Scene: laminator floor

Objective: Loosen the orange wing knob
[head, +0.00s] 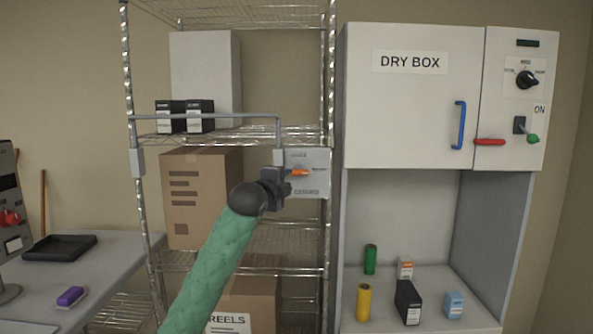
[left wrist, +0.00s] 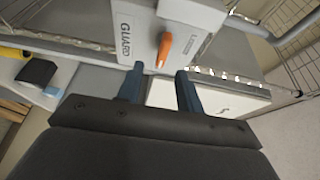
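The orange wing knob (head: 299,173) sits on a grey bracket beside a small white labelled plate (head: 318,185) at the right post of the wire rack. In the left wrist view the orange wing knob (left wrist: 164,50) stands just beyond the fingertips, roughly centred between them, on a pale block marked "GUARD". My left gripper (head: 285,182) is at the knob, coming from below left, and partly hides the bracket. In the left wrist view my left gripper (left wrist: 159,70) has its two fingers apart with nothing between them. I cannot tell whether a finger touches the knob. My right gripper is not in view.
A grey bar (head: 205,116) crosses the rack front above my gripper. Cardboard boxes (head: 190,215) fill the shelves behind. The dry box (head: 410,120) stands close on the right, with a blue handle, a red lever and a green-tipped switch. A grey table (head: 110,270) is at left.

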